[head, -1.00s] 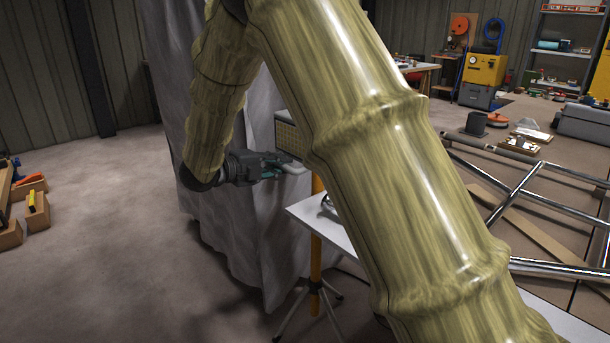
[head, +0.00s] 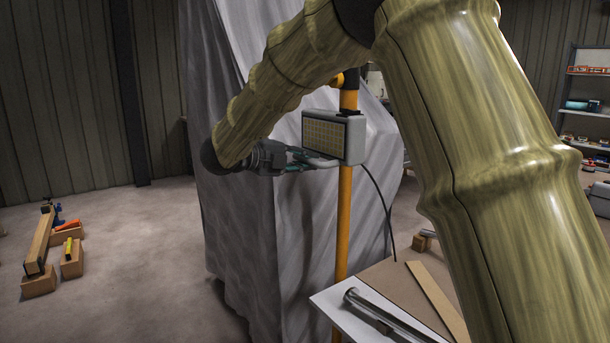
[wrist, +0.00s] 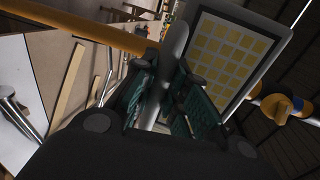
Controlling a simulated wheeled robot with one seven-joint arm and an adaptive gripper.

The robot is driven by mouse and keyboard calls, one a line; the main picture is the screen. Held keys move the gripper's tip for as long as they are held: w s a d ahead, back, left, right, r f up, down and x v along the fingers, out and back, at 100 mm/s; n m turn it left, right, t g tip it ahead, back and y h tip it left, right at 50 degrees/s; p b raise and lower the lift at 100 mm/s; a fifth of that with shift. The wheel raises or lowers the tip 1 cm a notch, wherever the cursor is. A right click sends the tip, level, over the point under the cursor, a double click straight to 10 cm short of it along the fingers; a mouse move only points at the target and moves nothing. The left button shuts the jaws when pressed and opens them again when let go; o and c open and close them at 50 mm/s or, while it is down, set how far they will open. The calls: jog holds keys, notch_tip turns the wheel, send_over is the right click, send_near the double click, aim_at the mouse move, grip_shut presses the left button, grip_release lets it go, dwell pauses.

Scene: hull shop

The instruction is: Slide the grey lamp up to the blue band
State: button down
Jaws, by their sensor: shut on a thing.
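The grey lamp (head: 354,140) has a pale yellow gridded face and is mounted on an upright yellow post (head: 344,220). Its lit-type panel also shows close up in the wrist view (wrist: 228,55). My gripper (head: 308,161) is shut on the lamp's light grey handle, at the lamp's lower left; the fingers (wrist: 160,95) lie either side of that bar in the wrist view. In the head view my arm hides that upper stretch.
A grey draped sheet (head: 235,230) hangs close behind the gripper and post. A dark cable (head: 382,205) hangs from the lamp. A table (head: 335,305) with metal tubes stands below at right. Wooden blocks (head: 70,262) lie on the floor at left; open floor lies between.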

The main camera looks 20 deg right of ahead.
jog(key=shift+r, duration=1.05)
jog(key=c, duration=1.4)
grip_release()
jog(key=v, duration=1.2)
jog(key=shift+f, duration=0.15)
